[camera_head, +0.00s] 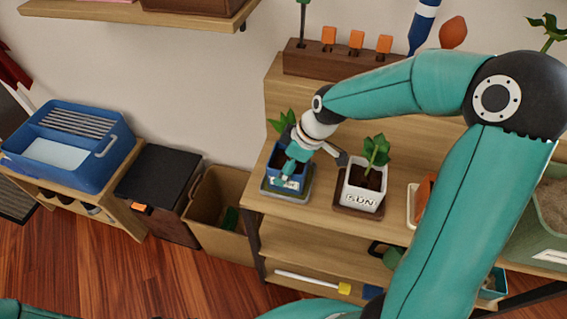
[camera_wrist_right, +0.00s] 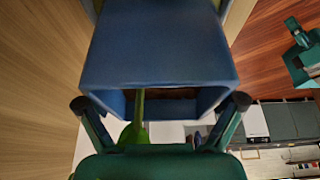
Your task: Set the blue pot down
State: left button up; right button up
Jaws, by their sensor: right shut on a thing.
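The blue pot (camera_head: 283,183) with a green plant (camera_head: 283,121) is at the left end of the wooden shelf top, over a grey-green saucer (camera_head: 291,197). My right gripper (camera_head: 302,157) reaches it from the right and is shut on it. In the right wrist view the blue pot (camera_wrist_right: 160,50) fills the space between my two fingertips (camera_wrist_right: 160,104), with its rim and a green stem towards the palm. I cannot tell whether the pot's base touches the saucer. My left gripper is not in view.
A white pot (camera_head: 362,190) with a plant stands close on the right, on a brown saucer (camera_head: 358,208). A wooden block with orange tools (camera_head: 345,63) is behind. An open cardboard box (camera_head: 217,205) and a blue crate (camera_head: 72,145) are to the left.

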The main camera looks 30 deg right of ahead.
jog(key=shift+f, duration=0.1)
jog(key=o, duration=1.2)
jog(key=shift+f, duration=0.1)
jog(key=shift+o, duration=0.4)
